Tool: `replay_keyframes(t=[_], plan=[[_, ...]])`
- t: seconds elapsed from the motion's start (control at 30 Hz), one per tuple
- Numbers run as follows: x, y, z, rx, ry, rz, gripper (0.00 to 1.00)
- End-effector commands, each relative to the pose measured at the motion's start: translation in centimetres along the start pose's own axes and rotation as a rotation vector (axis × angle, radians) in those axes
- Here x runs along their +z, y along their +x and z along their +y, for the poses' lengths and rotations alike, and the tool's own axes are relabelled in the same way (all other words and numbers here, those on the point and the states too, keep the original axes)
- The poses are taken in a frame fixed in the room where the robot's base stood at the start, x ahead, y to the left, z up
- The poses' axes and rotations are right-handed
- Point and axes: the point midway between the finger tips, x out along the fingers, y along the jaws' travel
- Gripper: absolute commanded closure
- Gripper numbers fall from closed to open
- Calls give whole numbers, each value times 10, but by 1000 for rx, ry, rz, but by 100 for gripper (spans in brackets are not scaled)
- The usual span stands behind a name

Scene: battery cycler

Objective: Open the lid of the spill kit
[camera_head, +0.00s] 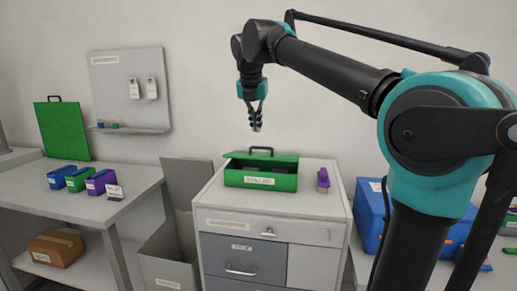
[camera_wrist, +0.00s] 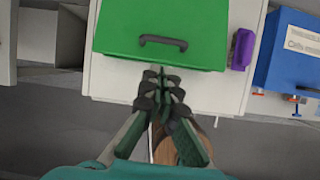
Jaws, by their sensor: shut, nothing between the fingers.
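The green spill kit (camera_head: 262,180) sits on top of the drawer cabinet in the head view, with a label on its front. Its green lid (camera_head: 284,158) carries a black handle (camera_head: 261,150). A dark gap shows between the lid and the front wall, so the lid looks partly raised. The wrist view shows the lid (camera_wrist: 195,20) from above, with the handle (camera_wrist: 163,42) near its edge. My gripper (camera_head: 256,127) hangs above the box, fingers down, apart from it. In the wrist view my gripper (camera_wrist: 163,78) is shut and empty, its fingertips beside the lid's edge in the picture.
A purple object (camera_head: 323,180) stands right of the kit on the cabinet (camera_head: 225,208). A blue box (camera_head: 370,213) is farther right. A table (camera_head: 130,183) at left holds small coloured boxes and an upright green panel (camera_head: 62,130). A grey open bin (camera_head: 165,255) stands left of the cabinet.

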Motion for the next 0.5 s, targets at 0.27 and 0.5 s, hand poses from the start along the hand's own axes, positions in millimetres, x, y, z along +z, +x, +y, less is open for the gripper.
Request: replay_keyframes(t=[0.27,0.5], plan=[[0,21,0,2,-52,-11,100],[0,63,0,1,-51,-11,100]])
